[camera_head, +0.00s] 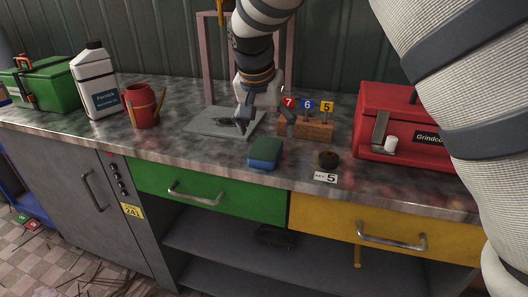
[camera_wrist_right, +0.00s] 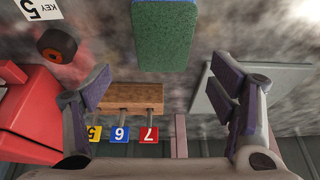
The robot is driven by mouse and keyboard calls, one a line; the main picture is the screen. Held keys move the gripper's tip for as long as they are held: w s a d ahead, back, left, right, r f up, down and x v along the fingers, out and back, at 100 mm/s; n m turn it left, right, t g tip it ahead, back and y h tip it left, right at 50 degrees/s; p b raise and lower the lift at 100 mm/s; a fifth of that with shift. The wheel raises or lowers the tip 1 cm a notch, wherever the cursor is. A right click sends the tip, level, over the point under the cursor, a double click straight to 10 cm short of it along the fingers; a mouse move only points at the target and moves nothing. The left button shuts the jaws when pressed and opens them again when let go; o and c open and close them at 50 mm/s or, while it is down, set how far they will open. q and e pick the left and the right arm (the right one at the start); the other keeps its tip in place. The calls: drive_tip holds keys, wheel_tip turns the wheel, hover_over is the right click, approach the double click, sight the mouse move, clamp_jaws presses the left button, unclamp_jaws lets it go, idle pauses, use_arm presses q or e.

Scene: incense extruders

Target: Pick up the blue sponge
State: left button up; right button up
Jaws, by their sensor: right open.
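The blue sponge (camera_head: 265,153) lies on the metal counter near its front edge, above the green drawer. Its top layer is dark green and its lower layer is blue. In the right wrist view the sponge (camera_wrist_right: 165,36) is at the top centre, mostly its green face, cut off by the frame edge. My right gripper (camera_head: 266,128) is open and empty, just behind and above the sponge, its fingers spread left and right. In the right wrist view the gap between the fingers (camera_wrist_right: 158,86) is clear, and the sponge lies beyond the fingertips. My left gripper is out of view.
A wooden key block (camera_head: 307,126) with tags 7, 6 and 5 stands close to the right finger. A grey plate (camera_head: 205,122) lies left.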

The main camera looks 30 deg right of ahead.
sight(267, 145)
drive_tip(key=x, duration=0.5)
drive_tip(key=shift+s+a+f, duration=0.1)
drive_tip(key=shift+a+f, duration=0.05)
drive_tip(key=shift+a, duration=0.15)
drive_tip(key=shift+d+f, duration=0.15)
drive_tip(key=shift+f, duration=0.1)
drive_tip(key=shift+r, duration=0.15)
drive_tip(key=shift+f, duration=0.25)
drive_tip(key=c, duration=0.9)
